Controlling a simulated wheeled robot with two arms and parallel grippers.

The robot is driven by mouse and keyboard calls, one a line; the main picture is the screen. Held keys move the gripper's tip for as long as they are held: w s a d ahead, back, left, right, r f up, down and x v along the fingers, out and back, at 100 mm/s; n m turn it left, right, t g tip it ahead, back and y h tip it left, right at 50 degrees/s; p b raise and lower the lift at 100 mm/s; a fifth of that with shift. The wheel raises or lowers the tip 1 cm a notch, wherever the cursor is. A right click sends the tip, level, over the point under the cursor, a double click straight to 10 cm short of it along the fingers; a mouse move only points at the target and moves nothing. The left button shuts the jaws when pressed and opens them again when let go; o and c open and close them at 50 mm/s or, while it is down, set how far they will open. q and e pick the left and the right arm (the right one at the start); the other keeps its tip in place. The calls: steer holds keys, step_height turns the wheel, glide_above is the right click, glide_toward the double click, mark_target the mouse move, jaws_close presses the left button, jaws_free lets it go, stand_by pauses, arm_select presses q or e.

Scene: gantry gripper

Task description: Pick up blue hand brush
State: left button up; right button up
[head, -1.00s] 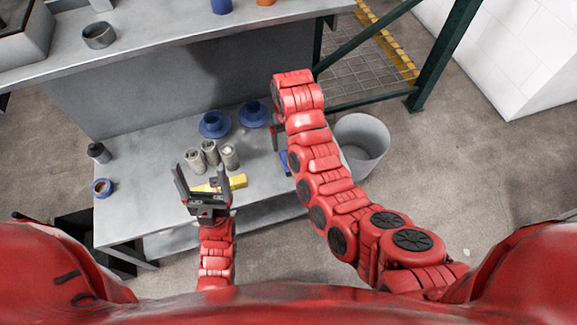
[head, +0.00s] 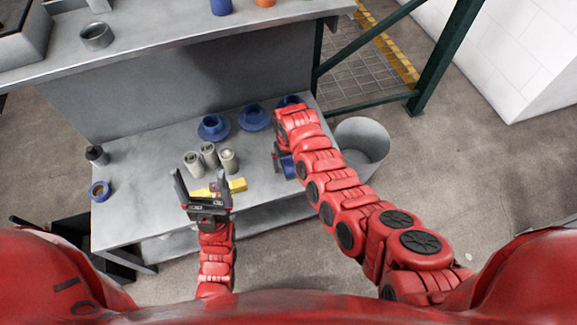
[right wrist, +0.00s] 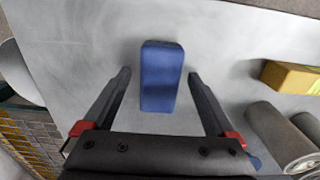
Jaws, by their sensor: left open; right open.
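The blue hand brush (right wrist: 161,78) shows in the right wrist view as a plain blue block, lying on the grey lower shelf. In the head view only a small part of it (head: 289,166) shows beside my right arm. My right gripper (right wrist: 159,76) is open, with one finger on each side of the brush in the picture and a gap to both. How high the fingers are above the shelf I cannot tell. In the head view my right arm mostly hides this gripper (head: 277,160). My left gripper (head: 201,178) is open and empty near the shelf's front edge.
A yellow block (head: 238,184) and several grey cans (head: 209,154) are near my left gripper. Blue round parts (head: 213,128) stand farther back. A grey bin (head: 361,146) stands right of the shelf. The upper worktop (head: 180,52) overhangs the back.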

steer(key=shift+f, duration=0.25)
stand_by(0.5)
steer(key=shift+c, duration=0.3)
jaws_close()
